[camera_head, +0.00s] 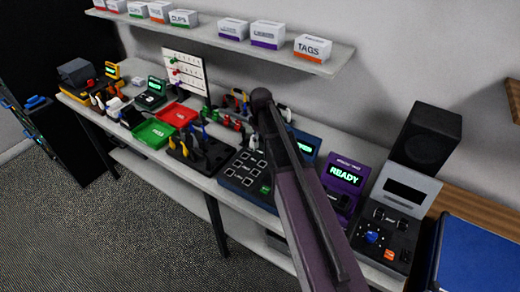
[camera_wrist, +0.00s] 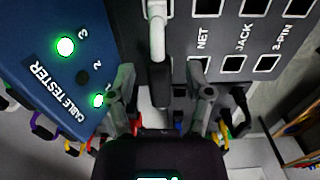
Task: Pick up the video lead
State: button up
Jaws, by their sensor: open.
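My gripper (camera_wrist: 160,78) shows in the wrist view with its two grey fingers apart, pointing at a dark socket panel (camera_wrist: 225,48). A pale grey lead (camera_wrist: 156,28) with a dark lower end runs down the panel between the fingers, with gaps visible on both sides. I cannot tell whether it is the video lead. Several coloured leads and plugs (camera_head: 205,150) stand in a dark rack in the head view; none is clearly marked as video. In the head view my arm crosses the middle of the bench, and my gripper cannot be made out there.
A blue cable tester (camera_wrist: 60,75) with lit green lamps is close on the left in the wrist view. On the bench are a red tray (camera_head: 177,114), a green tray (camera_head: 152,132) and a purple READY unit (camera_head: 343,178). A shelf (camera_head: 225,43) with boxes hangs above.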

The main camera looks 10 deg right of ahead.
dwell(0.5)
grip_shut()
